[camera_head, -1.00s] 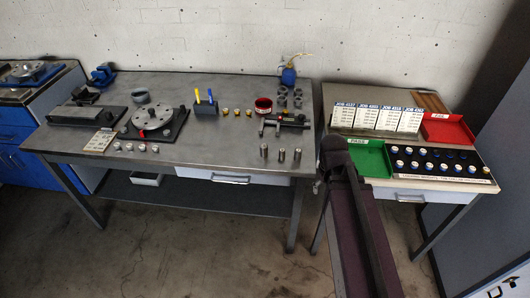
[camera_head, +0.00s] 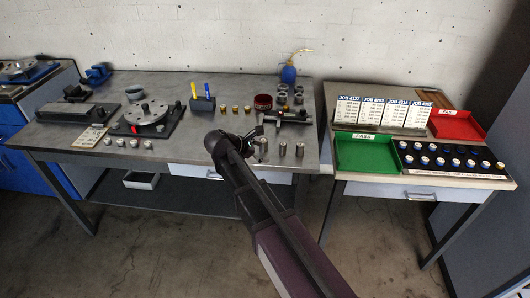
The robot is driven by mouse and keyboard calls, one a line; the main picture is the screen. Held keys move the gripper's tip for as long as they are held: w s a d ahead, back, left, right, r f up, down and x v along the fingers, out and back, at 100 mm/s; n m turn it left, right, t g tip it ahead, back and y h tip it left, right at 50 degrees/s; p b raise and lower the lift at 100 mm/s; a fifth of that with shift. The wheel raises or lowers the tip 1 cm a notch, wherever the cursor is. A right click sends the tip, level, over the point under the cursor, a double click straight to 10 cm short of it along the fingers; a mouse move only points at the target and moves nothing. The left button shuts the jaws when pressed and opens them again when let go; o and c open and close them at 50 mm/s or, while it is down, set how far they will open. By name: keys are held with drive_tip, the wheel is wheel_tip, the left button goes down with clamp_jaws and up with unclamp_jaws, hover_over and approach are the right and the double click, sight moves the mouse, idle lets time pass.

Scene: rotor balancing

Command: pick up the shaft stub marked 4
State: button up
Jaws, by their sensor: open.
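Three metal shaft stubs stand upright near the front right of the grey workbench: a left one (camera_head: 263,152), a middle one (camera_head: 282,149) and a right one (camera_head: 299,150). Their marks are too small to read, so I cannot tell which is 4. My gripper (camera_head: 257,133) is open, close to the left stub and just behind or above its top. The dark gripper parts partly cover that stub. I cannot tell whether they touch it. The middle and right stubs stand clear of the gripper.
A dark fixture (camera_head: 291,117) lies behind the stubs, with a red ring-shaped part (camera_head: 263,101) and grey cylinders (camera_head: 283,97) near it. Small brass pieces (camera_head: 235,109) stand left of it. A side table holds a green tray (camera_head: 365,153) and a red tray (camera_head: 457,126).

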sight(263, 145)
drive_tip(key=w+a+r+n+t+h+b, duration=0.1)
drive_tip(key=a+n+t+b, duration=0.1)
drive_tip(key=a+n, duration=0.3)
drive_tip(key=a, duration=0.4)
drive_tip(key=shift+a+t, duration=0.2)
drive_tip(key=shift+t, duration=0.2)
drive_tip(key=b+x, duration=0.3)
drive_tip(key=x, duration=0.4)
drive_tip(key=shift+w+d+f, duration=0.2)
drive_tip(key=shift+w+f, duration=0.05)
drive_tip(key=shift+f, duration=0.05)
drive_tip(key=shift+w+d, duration=0.3)
drive_tip(key=shift+d+f, duration=0.1)
drive_tip(key=shift+f, duration=0.05)
drive_tip(key=shift+b+x, duration=1.1)
drive_tip(key=shift+x, duration=1.4)
drive_tip(key=shift+w, duration=0.15)
